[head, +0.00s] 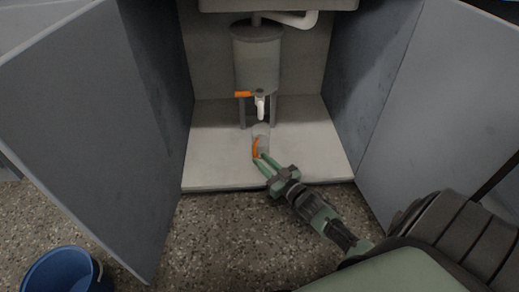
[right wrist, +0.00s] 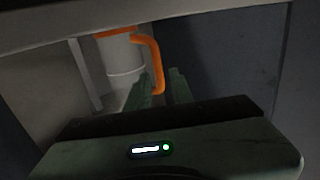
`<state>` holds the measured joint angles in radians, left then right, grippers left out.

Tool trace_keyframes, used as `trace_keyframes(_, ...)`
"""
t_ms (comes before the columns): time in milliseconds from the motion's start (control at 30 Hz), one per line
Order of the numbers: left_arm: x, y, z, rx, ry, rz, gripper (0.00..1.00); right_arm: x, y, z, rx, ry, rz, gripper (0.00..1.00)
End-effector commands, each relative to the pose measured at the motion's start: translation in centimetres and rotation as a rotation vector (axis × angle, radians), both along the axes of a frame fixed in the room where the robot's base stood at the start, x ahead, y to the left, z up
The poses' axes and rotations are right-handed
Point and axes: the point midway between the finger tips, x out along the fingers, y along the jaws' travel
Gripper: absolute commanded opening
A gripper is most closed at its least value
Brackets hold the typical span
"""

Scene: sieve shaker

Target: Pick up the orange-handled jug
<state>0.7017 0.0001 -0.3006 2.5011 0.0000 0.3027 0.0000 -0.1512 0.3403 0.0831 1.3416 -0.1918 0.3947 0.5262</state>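The jug (head: 262,131) is a small clear vessel standing on the cabinet floor, below the tank's white spout. Its orange handle (head: 256,149) faces the front of the cabinet. My right gripper (head: 261,160) reaches in from the lower right with its green fingertips at the handle. In the right wrist view, the jug (right wrist: 124,76) stands just beyond the fingers, and the lower end of the orange handle (right wrist: 155,62) shows between the two fingers (right wrist: 160,88). The fingers are apart, with a gap visible beside the handle. My left gripper is not in view.
A grey cylindrical tank (head: 257,60) on legs stands above the jug, with an orange lever (head: 243,94) and white spout (head: 260,106). Cabinet doors stand open at left (head: 95,120) and right (head: 455,110). A blue bucket (head: 60,272) sits on the speckled floor.

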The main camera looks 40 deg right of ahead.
Motion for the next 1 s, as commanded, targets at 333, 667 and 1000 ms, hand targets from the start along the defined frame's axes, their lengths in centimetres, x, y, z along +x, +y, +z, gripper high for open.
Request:
trace_keyframes(333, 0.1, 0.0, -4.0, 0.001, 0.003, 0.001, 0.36, 4.6, 0.1, 0.4, 0.0, -0.001, 0.001, 0.22)
trace_keyframes(667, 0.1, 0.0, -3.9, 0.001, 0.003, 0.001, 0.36, 4.9, 0.1, 0.6, 0.001, 0.002, 0.0, 0.11)
trace_keyframes(1000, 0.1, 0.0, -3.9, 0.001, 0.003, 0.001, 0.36, 4.9, 0.1, 0.6, 0.001, 0.002, 0.0, 0.0)
